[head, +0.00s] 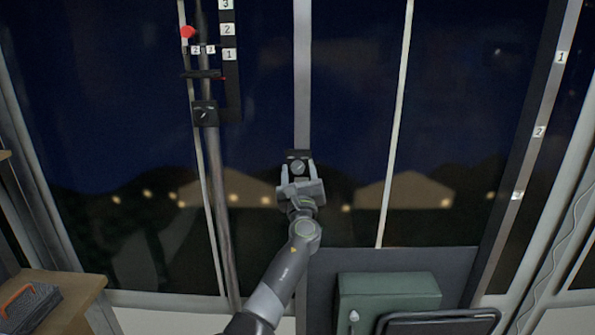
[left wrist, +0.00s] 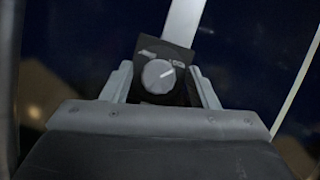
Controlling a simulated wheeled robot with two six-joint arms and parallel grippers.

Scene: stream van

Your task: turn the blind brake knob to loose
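A round grey knob (head: 298,167) sits on a black plate on the pale central window post. In the left wrist view the knob (left wrist: 158,76) has a white pointer line aimed to the upper right. Its plate (left wrist: 174,54) carries a small label at upper left and another at upper right, too blurred to read. My left gripper (head: 298,172) is open, with one finger on each side of the knob and gaps between. The left wrist view shows both fingers (left wrist: 162,84) clear of the knob. My right gripper is out of view.
A second dark plate with a dial (head: 205,113) is on the pole at left, below numbered marks and a red piece (head: 187,32). A green box (head: 388,300) stands at lower right. A wooden surface (head: 62,300) is at lower left.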

